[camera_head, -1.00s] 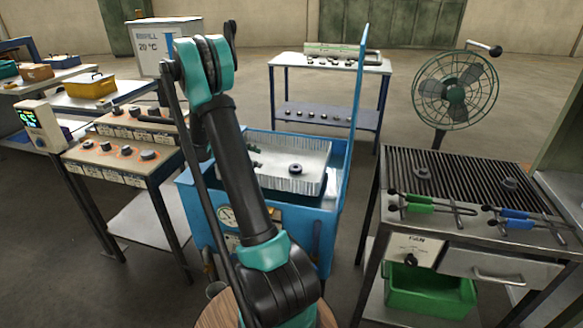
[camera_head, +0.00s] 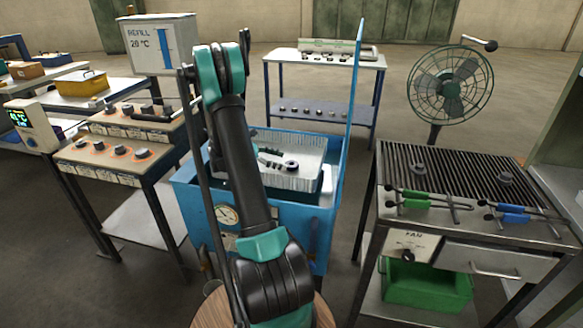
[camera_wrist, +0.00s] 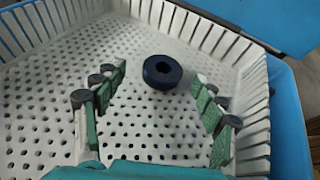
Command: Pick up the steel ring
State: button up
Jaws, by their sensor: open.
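The steel ring (camera_wrist: 176,78) is a small, thick, dark ring lying flat on the floor of a white perforated basket (camera_wrist: 58,120). In the head view the ring (camera_head: 291,165) shows inside the basket (camera_head: 308,180), within the blue tank (camera_head: 262,226). My gripper (camera_wrist: 159,80) is open and empty, with its green-padded fingers spread to the left and right. In the wrist view the ring sits between the lines of the two fingertips, clear of both pads. My arm hides part of the basket and tank in the head view.
The basket's slatted walls (camera_wrist: 205,35) stand close around the fingers, nearest at the right. A raised blue lid (camera_head: 350,110) borders the tank's right side. A grill table (camera_head: 440,180) stands to the right and a workbench (camera_head: 105,160) to the left.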

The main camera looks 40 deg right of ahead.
aim_at(294, 164)
jog(key=shift+s+x, duration=0.2)
jog(key=shift+x, duration=2.5)
jog(key=shift+a, duration=0.2)
jog(key=c, duration=1.6)
